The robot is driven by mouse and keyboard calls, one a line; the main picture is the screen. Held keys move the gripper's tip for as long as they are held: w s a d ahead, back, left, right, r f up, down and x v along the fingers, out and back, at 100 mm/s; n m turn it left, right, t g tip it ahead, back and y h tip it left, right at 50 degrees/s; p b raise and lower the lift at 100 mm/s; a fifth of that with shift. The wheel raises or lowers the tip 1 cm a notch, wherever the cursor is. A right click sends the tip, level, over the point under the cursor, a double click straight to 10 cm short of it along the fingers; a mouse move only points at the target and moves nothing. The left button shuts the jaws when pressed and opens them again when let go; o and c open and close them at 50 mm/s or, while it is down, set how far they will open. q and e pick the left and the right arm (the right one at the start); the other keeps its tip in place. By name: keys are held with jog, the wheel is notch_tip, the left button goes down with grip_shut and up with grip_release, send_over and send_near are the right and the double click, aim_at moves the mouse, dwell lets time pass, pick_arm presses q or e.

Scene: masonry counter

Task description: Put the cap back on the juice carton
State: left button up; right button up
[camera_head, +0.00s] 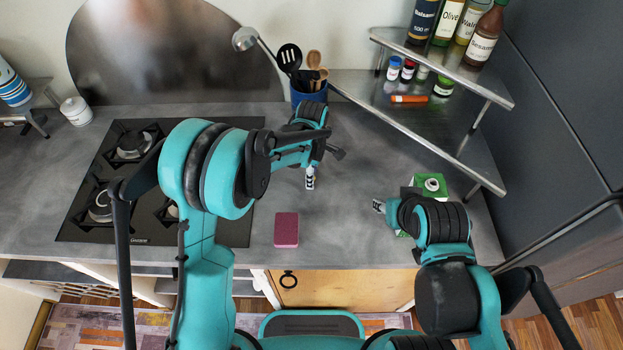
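The juice carton (436,184) is green and stands on the right part of the counter, with a pale round spout on its top. My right gripper (382,207) is at the carton's left side. One patterned fingertip shows, and my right arm hides the rest of the gripper and part of the carton. I cannot tell whether it touches the carton. My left gripper (311,179) points down over the middle of the counter, left of the carton and apart from it. Its finger opening cannot be made out. I cannot make out a loose cap.
A dark red sponge (286,230) lies near the front edge. A gas hob (130,190) is at the left. A blue utensil pot (309,95) stands at the back. A metal corner shelf (450,130) with bottles and jars is behind the carton. Counter between sponge and carton is clear.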

pick_arm(q)
jog(key=shift+r, duration=0.1)
jog(key=c, duration=0.8)
jog(key=shift+r, duration=0.6)
notch_tip(320, 180, up, 3)
jog(key=shift+r+p, duration=0.1)
jog(key=shift+p, duration=0.55)
jog(key=s+d+r, duration=0.2)
jog(key=d, duration=0.1)
jog(key=s+d+r+p, duration=0.1)
jog(key=s+d+r, duration=0.1)
jog(key=d, duration=0.1)
jog(key=s+d+r, duration=0.2)
jog(key=s+d, duration=0.1)
jog(key=shift+s+d+r+p, duration=0.1)
jog(key=shift+d+r+p, duration=0.05)
jog(key=shift+r+p, duration=0.2)
